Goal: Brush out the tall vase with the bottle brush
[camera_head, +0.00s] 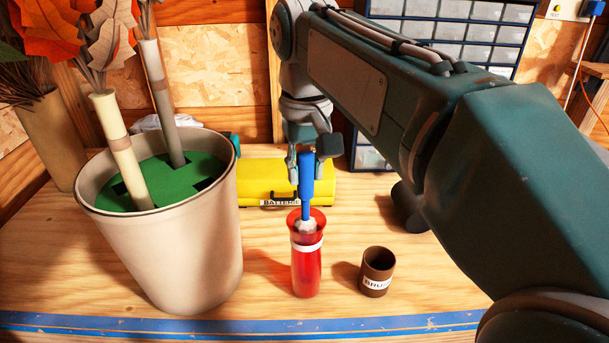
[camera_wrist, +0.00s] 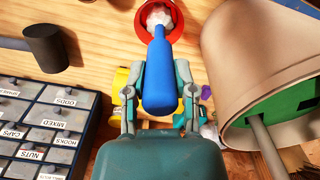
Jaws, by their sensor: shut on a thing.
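The tall red vase (camera_head: 306,268) with a white band stands upright on the bench in the head view. My gripper (camera_head: 305,165) is shut on the blue handle of the bottle brush (camera_head: 307,192), above the vase. The brush points down, and its white bristle head shows at the vase's flared mouth, with its lower part hidden inside. In the wrist view the blue handle (camera_wrist: 160,80) lies between my fingers (camera_wrist: 158,98), and the white bristles sit within the red rim (camera_wrist: 176,12). A brown cup (camera_head: 377,272) with a partly readable label stands to the vase's right.
A large cream bucket (camera_head: 190,250) with a green insert and tall stems stands close on the left. A yellow battery case (camera_head: 262,180) lies behind the vase. A drawer cabinet (camera_head: 480,32) stands at the back right. Blue tape (camera_head: 200,325) runs along the front edge.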

